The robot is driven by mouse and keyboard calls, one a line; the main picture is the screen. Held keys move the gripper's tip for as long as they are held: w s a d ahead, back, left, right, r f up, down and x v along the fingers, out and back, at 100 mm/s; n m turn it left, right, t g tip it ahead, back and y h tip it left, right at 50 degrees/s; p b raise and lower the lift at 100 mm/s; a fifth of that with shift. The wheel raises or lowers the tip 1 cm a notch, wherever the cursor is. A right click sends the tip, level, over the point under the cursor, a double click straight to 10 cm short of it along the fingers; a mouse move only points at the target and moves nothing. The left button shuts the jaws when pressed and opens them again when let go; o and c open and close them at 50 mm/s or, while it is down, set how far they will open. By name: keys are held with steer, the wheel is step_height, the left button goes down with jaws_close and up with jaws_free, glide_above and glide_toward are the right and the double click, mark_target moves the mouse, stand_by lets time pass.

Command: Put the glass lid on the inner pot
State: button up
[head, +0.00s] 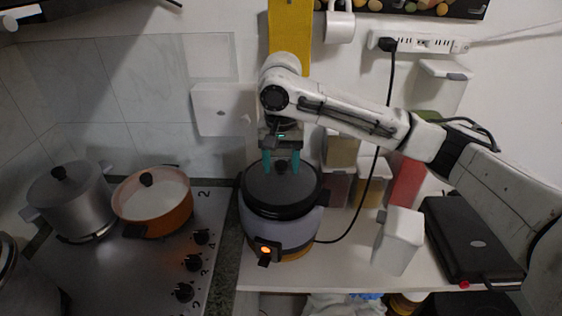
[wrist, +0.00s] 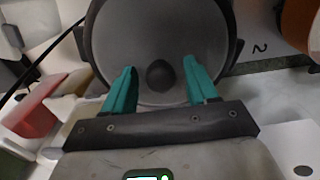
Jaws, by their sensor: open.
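A rice cooker (head: 285,230) with a grey body and a lit orange light stands on the white counter. A dark round lid (head: 281,188) with a black knob lies on top of it; the lid (wrist: 160,45) and its knob (wrist: 160,75) fill the upper middle of the wrist view. My gripper (head: 281,168) points down over the lid with its teal fingers apart. In the wrist view the fingers (wrist: 160,80) stand on either side of the knob, not visibly touching it. The inner pot is not visible under the lid.
An orange pot (head: 153,207) and a grey pot (head: 70,203) stand on the stove (head: 150,265) at left. Spice dispensers (head: 342,150), a white container (head: 398,242) and a black appliance (head: 470,240) stand to the right. A black cord runs beside the cooker.

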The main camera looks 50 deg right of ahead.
mark_target(280, 163)
steer(key=shift+r, duration=0.1)
step_height(280, 163, up, 12)
steer(key=b, duration=0.1)
stand_by(0.4)
